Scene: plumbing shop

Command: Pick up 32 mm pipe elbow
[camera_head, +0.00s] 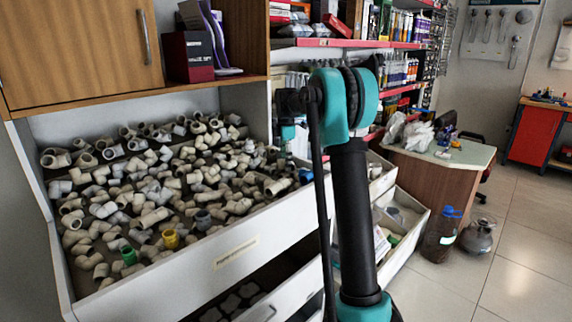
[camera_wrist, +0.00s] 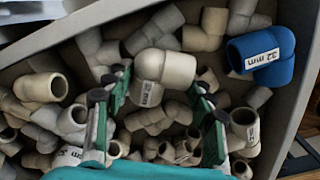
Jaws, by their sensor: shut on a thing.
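My gripper (camera_wrist: 160,95) reaches into a bin of pipe elbows, its green fingers on either side of a pale grey-white elbow (camera_wrist: 168,66). It is shut on this elbow, though the exact contact is hard to see. A "32 mm" label shows just below the elbow's bend. A blue elbow (camera_wrist: 262,54), also labelled "32 mm", lies to the right by the bin wall; it shows in the head view too (camera_head: 305,175). In the head view, my gripper (camera_head: 287,147) is small and partly hidden by my arm.
Many pale elbows fill the wide white bin (camera_head: 215,262), with a yellow one (camera_head: 170,239) and a green one (camera_head: 129,256) near its front. More labelled elbows lie around my fingers. A wooden cabinet (camera_head: 80,50) hangs above. A desk (camera_head: 440,155) stands right, beside open floor.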

